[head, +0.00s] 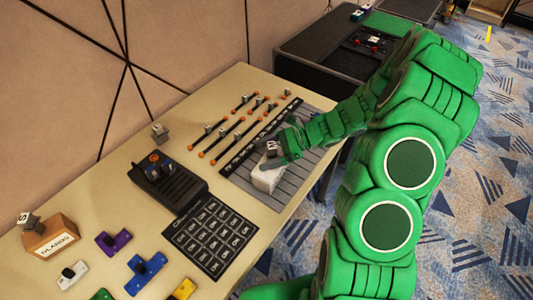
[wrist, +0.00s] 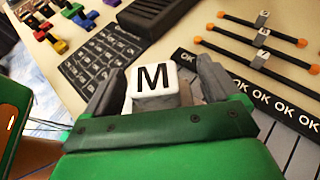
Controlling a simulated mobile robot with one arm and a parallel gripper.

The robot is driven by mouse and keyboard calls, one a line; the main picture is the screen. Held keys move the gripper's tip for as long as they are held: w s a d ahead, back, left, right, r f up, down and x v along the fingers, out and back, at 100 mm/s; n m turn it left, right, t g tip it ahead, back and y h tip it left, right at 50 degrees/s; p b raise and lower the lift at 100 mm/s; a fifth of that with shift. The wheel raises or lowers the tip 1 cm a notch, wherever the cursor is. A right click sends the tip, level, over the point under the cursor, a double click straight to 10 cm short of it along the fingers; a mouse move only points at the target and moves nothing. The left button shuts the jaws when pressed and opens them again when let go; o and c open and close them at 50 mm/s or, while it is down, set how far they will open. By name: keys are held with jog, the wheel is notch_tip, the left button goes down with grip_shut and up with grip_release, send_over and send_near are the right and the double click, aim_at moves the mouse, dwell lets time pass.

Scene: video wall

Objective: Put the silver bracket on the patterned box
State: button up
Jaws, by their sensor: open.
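A small grey-silver piece with a white face lettered M (head: 272,149) sits on top of a pale, mottled box (head: 268,178) on the striped grey mat. These look like the silver bracket and the patterned box. In the wrist view the M face (wrist: 153,84) is between the fingers of my gripper (wrist: 150,88), with a little grey of the piece showing beside it. My gripper (head: 283,148) is open around the piece, one finger on each side. The piece's lower part is mostly hidden by my gripper.
A dark device with an orange button (head: 170,182) and a black OK grid (head: 210,235) stand left of the mat. Orange-ended rods (head: 213,135) lie behind. A brown box with a grey piece on it (head: 50,236) is at the front left.

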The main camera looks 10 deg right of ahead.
jog(key=v, duration=1.1)
jog(key=s+a+r+n+g+h, duration=0.4)
jog(key=s+a+r+n+h, duration=0.3)
jog(key=s+r+n, duration=0.6)
jog(key=s+d+r+n+t+h, duration=0.1)
jog(key=s+r+n+h, duration=0.1)
jog(key=s, duration=0.7)
jog(key=s+d+r+n+t+h, duration=0.1)
jog(key=s+d+r+n+h, duration=0.1)
jog(key=s, duration=0.7)
jog(key=shift+s+r+n+h, duration=0.2)
jog(key=shift+r+n+h, duration=0.35)
jog(key=shift+h, duration=0.65)
jog(key=shift+d, duration=0.15)
